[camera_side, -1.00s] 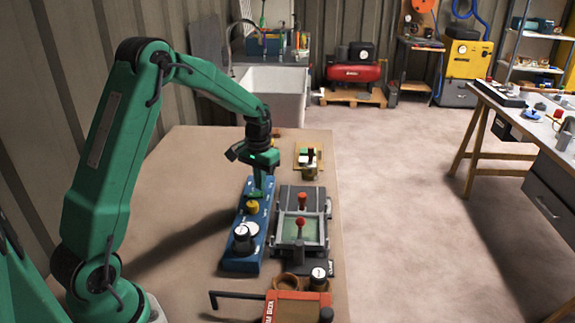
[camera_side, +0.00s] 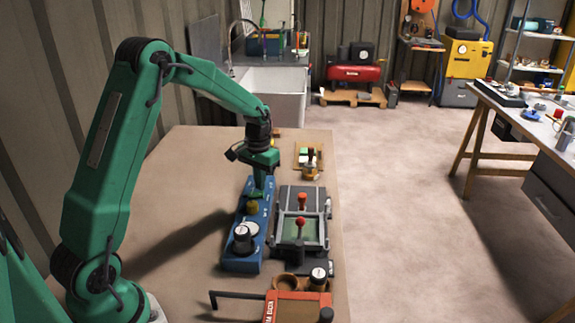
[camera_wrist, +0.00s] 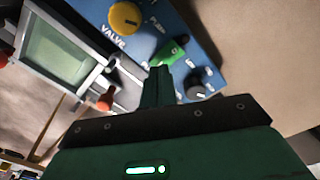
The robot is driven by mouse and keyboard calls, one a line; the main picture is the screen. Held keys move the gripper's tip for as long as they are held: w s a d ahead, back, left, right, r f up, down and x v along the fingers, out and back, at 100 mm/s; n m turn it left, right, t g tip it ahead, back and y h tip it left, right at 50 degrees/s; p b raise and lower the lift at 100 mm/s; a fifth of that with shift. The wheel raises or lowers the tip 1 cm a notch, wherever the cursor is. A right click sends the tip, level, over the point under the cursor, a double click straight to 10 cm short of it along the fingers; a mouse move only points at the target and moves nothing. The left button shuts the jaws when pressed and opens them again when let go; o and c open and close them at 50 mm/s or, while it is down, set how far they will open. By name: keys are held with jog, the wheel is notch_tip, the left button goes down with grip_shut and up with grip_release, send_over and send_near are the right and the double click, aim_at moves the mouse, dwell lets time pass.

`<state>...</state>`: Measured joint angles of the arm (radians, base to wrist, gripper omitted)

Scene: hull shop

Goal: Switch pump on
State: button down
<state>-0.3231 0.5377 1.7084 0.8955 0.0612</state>
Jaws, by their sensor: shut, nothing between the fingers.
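A blue control panel (camera_side: 243,262) lies on the bench, beside a grey device with red-tipped levers. In the wrist view the panel (camera_wrist: 198,38) carries a yellow valve knob (camera_wrist: 125,17), a green switch (camera_wrist: 171,53) near the PUMP lettering, and a dark knob (camera_wrist: 196,86). In the side view the yellow knob (camera_side: 252,207) is partly in shade. My gripper (camera_side: 258,195) points down over the panel's far part. Its shut, empty fingertips (camera_wrist: 160,72) are right by the green switch. I cannot tell whether they touch it. The switch's position is unclear.
The grey device (camera_side: 284,256) with red-tipped levers (camera_side: 299,224) stands close on the panel's right. A large dark and white knob (camera_side: 243,238) rises at the panel's near end. An orange-red box (camera_side: 297,308) sits at the front. The bench left of the panel is clear.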

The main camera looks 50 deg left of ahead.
aim_at(261, 195)
jog(key=shift+f, duration=0.95)
dwell(1.3)
jog(key=shift+r, duration=3.55)
jog(key=s+d+r+m+t, duration=0.1)
jog(key=s+d+r+t, duration=0.2)
jog(key=s+d+r, duration=0.7)
jog(key=s+d+r+m+t, duration=0.1)
jog(key=s+d, duration=0.1)
jog(key=s, duration=0.4)
jog(key=s+d+r+m+t, duration=0.1)
jog(key=s+d, duration=0.2)
jog(key=s, duration=0.4)
jog(key=shift+s+d+t, duration=0.15)
jog(key=shift+s+t, duration=0.05)
jog(key=shift+t, duration=0.1)
